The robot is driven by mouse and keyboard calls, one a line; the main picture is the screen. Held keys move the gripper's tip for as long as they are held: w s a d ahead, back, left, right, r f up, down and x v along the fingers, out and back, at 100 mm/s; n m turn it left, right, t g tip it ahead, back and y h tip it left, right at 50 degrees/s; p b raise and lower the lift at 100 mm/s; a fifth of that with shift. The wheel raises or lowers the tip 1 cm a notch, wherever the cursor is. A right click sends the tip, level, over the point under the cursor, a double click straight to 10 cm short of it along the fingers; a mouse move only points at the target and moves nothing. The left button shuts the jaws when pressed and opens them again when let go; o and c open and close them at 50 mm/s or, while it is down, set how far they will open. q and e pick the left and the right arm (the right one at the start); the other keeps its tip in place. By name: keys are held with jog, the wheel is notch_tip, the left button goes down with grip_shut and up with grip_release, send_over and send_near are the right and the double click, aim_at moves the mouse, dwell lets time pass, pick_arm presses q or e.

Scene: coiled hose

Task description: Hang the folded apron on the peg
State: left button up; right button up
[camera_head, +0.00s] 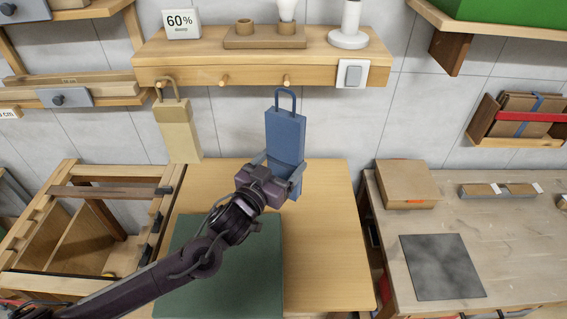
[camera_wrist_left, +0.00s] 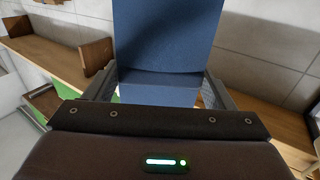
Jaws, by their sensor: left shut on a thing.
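The folded apron (camera_head: 285,132) is a blue upright slab with a loop at its top. My left gripper (camera_head: 279,174) is shut on its lower part and holds it in front of the wall. In the left wrist view the blue apron (camera_wrist_left: 163,45) stands between the two fingers. The loop is just below the shelf board, near a bare wooden peg (camera_head: 286,80); I cannot tell how far in front of the peg it is. Another bare peg (camera_head: 223,80) is to the left. My right gripper is not in view.
A beige folded piece (camera_head: 178,130) hangs by its loop from the peg at left. A switch (camera_head: 352,74) sits right of the pegs. Below is a wooden table (camera_head: 325,230) with a green mat (camera_head: 250,275). A workbench (camera_head: 520,245) with a box (camera_head: 407,182) stands right.

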pick_arm(q)
jog(key=shift+w, duration=0.4)
jog(key=w, duration=0.1)
jog(key=w+b, duration=0.1)
jog(key=shift+w+d+f, duration=0.2)
jog(key=shift+w+f, duration=0.1)
jog(key=shift+w, duration=0.2)
jog(key=shift+w+f+b, duration=0.2)
jog(key=shift+w+b, duration=0.35)
jog(key=shift+w, duration=0.4)
jog(key=shift+w+f+b, duration=0.2)
jog(key=shift+w+b, duration=0.4)
jog(key=shift+w, duration=0.35)
jog(key=shift+w+f+b, duration=0.2)
jog(key=shift+w+b, duration=0.35)
jog(key=shift+w, duration=0.4)
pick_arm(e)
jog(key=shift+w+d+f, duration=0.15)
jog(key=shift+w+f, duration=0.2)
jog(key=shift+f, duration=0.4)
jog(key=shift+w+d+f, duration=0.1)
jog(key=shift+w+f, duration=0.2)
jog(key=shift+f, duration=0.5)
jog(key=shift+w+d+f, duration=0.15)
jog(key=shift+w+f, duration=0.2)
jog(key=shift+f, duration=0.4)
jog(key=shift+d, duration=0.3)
pick_arm(q)
jog(key=o, duration=1.1)
